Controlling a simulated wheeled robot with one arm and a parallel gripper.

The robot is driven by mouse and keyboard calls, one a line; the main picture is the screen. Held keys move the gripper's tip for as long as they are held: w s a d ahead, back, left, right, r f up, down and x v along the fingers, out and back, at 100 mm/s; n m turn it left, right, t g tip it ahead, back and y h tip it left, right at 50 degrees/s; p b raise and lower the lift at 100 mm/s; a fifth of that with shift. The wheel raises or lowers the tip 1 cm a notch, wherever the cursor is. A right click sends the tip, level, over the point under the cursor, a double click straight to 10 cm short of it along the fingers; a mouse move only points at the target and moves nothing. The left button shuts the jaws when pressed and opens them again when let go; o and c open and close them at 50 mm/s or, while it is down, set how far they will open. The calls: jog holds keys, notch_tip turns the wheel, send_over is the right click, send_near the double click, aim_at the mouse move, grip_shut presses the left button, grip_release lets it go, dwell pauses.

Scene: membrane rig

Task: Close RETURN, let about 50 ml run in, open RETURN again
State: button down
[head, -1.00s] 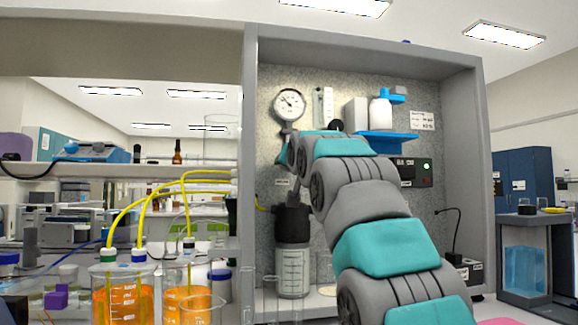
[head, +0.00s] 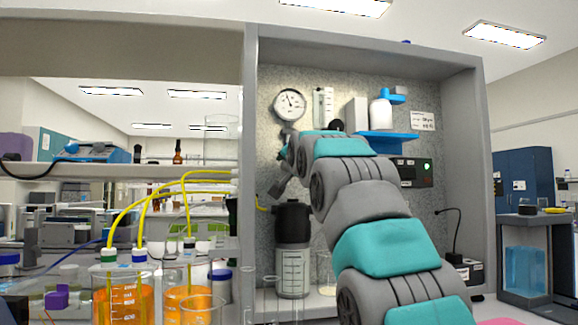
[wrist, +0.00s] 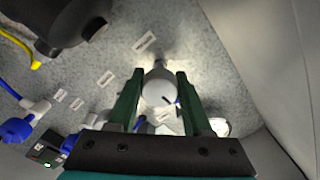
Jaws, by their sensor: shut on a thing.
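In the wrist view my gripper (wrist: 157,78) has its two green fingers on either side of a pale round knob (wrist: 158,91) with a dark mark, and it is shut on it. The knob stands on the grey speckled panel. The small labels near it are too blurred to read, so I cannot confirm which is RETURN. In the head view my arm hides the knob. A round gauge (head: 289,104) is at the panel's upper left.
Beakers of orange liquid (head: 124,303) with yellow tubes (head: 150,195) stand at the lower left. A blue shelf (head: 387,138) with a white bottle (head: 380,112) and a dark box with a green light (head: 413,172) are on the panel. Empty glassware stands in front of the vessel.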

jog(key=shift+f, duration=0.15)
jog(key=shift+c, duration=1.6)
grip_release()
jog(key=shift+s, duration=0.1)
jog(key=shift+s+d+r, duration=0.15)
jog(key=shift+s+r, duration=0.05)
jog(key=shift+s, duration=0.3)
jog(key=b+v, duration=0.1)
jog(key=v, duration=0.5)
jog(key=shift+s+b, duration=0.2)
jog(key=shift+b, duration=0.2)
jog(key=shift+d, duration=0.1)
